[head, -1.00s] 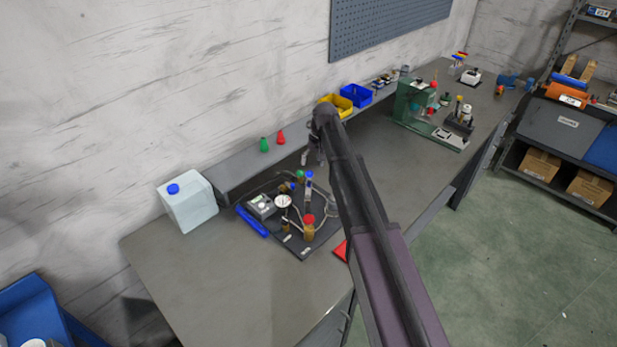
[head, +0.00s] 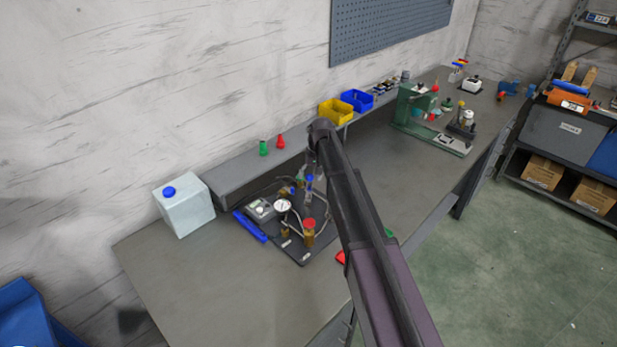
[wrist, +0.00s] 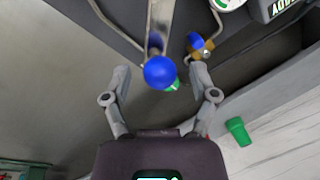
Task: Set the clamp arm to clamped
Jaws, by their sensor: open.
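A lever with a blue ball knob (wrist: 158,72) on a flat silver bar stands over the dark board; it also shows in the head view (head: 309,180). It may be the clamp arm, but no label tells. My gripper (wrist: 160,77) is open, its two fingertips apart on either side of the blue knob as seen from the wrist. I cannot tell whether either finger touches it or how high above the knob they are. In the head view my arm hides part of the gripper.
The board (head: 302,256) holds a white dial gauge (head: 283,205), a red-capped brass fitting (head: 309,226), hoses and a grey meter (head: 260,208). Green (head: 263,148) and red (head: 281,142) pieces stand on the shelf behind. A green machine (head: 408,105) stands farther right. The front left bench is clear.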

